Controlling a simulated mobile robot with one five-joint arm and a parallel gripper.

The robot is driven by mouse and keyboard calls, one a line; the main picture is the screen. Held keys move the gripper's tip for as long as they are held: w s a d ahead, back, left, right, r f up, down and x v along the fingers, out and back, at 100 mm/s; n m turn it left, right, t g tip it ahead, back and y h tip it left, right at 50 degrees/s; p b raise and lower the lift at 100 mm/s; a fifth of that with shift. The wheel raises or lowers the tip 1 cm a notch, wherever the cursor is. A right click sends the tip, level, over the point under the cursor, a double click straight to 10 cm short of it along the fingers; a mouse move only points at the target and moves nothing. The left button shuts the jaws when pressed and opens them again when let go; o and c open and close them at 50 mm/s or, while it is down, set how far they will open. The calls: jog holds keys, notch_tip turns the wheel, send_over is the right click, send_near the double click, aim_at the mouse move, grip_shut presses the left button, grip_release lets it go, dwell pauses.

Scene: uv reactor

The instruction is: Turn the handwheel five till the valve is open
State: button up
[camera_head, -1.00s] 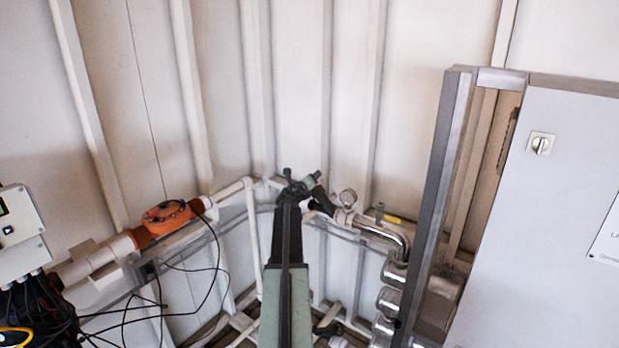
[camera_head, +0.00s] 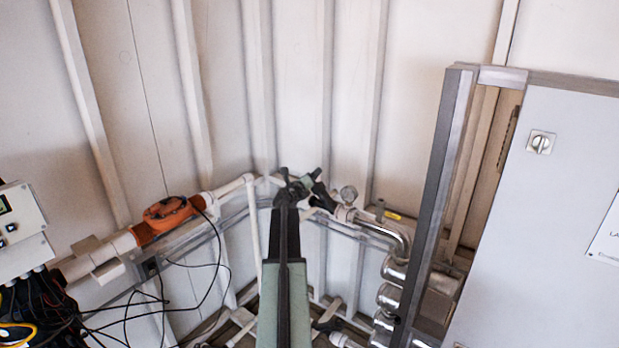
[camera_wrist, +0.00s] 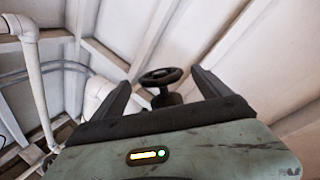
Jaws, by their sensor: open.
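A dark round handwheel (camera_wrist: 161,76) shows in the wrist view, with a dark valve body below it. My gripper (camera_wrist: 160,78) is open and empty. In the picture its two dark fingers stand on either side of the handwheel, with clear gaps at both sides. The wheel looks to lie beyond the fingertips, but I cannot tell the exact distance. In the head view my gripper (camera_head: 319,194) is small and dark at the far end of my arm, near the corner pipework. I cannot make out the handwheel there.
An orange fitting (camera_head: 170,214) sits on the white pipe at left, with loose black cables (camera_head: 215,285) below. A grey cabinet (camera_head: 550,230) and upright post (camera_head: 437,200) stand at right.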

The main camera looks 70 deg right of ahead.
jog(key=v, duration=0.4)
jog(key=shift+a+r, duration=0.15)
jog(key=shift+a, duration=0.1)
jog(key=shift+d, duration=0.1)
jog(key=c, duration=0.3)
jog(key=w+d+f+m+g+h+b, duration=0.1)
jog(key=w+f+m+g+b, duration=0.25)
jog(key=m, duration=0.95)
jog(key=f+m+g+b, duration=0.35)
jog(key=m+b, duration=0.25)
jog(key=m, duration=0.7)
jog(key=s+d+r+m+g+b, duration=0.1)
jog(key=d+m+g, duration=0.1)
jog(key=m, duration=0.3)
jog(key=s+d+r+m+g+b, duration=0.1)
jog(key=d+r+m+g, duration=0.1)
jog(key=m, duration=0.4)
jog(key=s+d+r+m+g+h+b, duration=0.1)
jog(key=d+r+m, duration=0.1)
jog(key=m, duration=0.4)
jog(key=shift+s+d+g, duration=0.1)
jog(key=shift+d+g, duration=0.1)
jog(key=shift+g, duration=0.2)
jog(key=c, duration=1)
